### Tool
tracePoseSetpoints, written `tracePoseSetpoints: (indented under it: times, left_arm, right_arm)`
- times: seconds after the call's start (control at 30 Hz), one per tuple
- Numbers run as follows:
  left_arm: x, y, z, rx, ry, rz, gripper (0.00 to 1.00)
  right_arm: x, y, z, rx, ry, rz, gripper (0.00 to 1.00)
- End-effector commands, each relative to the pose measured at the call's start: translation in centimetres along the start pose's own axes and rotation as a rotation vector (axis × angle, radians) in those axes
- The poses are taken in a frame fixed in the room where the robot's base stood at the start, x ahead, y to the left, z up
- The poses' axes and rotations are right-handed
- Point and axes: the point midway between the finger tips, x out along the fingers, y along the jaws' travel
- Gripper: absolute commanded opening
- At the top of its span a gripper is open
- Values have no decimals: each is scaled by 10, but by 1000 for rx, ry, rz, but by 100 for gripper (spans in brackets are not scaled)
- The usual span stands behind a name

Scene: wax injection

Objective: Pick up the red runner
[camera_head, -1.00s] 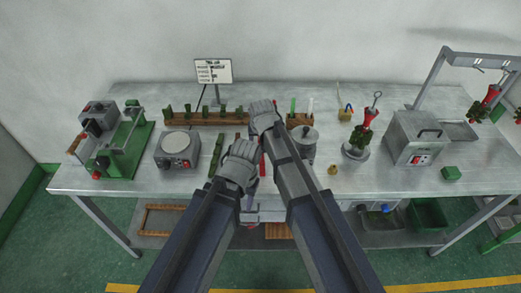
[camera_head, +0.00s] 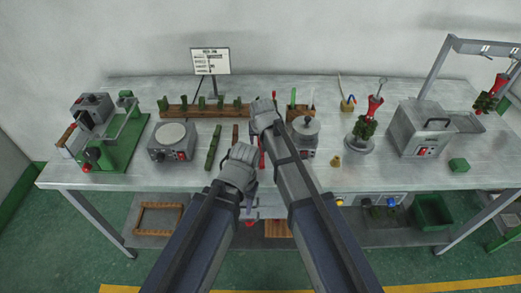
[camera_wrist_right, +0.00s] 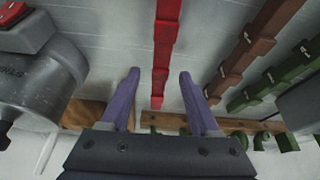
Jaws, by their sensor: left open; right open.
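The red runner (camera_wrist_right: 164,45) is a long, stepped bar lying on the grey bench in the right wrist view. My right gripper (camera_wrist_right: 158,74) is open, with one purple finger on each side of the runner's near part. I see no finger touching it; the height between them is hard to judge. In the head view, only slivers of the red runner (camera_head: 262,158) show beside my right arm, which hides the rest and the right fingers. My left gripper (camera_head: 248,207) hangs near the bench's front edge, left of the right arm. It is open, with no object seen in it.
A brown runner (camera_wrist_right: 243,50) and a green runner (camera_wrist_right: 285,72) lie to the right of the red one. A lidded metal pot (camera_head: 305,130) stands close by on the other side. A wooden rack (camera_head: 176,111) with green pieces runs along the back.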

Motion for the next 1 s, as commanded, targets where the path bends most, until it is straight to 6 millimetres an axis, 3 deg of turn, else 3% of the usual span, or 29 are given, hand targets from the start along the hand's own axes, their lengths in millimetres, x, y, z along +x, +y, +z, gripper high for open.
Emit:
tracePoseSetpoints:
  times: [0.07, 0.33, 0.87, 1.0]
  left_arm:
    - [12, 1, -1, 0, 0, 0, 50]
    - [10, 1, -1, 0, 0, 0, 50]
    - [10, 1, -1, 0, 0, 0, 50]
    - [10, 1, -1, 0, 0, 0, 50]
  right_arm:
    - [12, 0, 0, 0, 0, 0, 62]
    - [11, 0, 0, 0, 0, 0, 62]
    - [11, 0, 0, -1, 0, 0, 3]
    - [11, 0, 0, -1, 0, 0, 0]
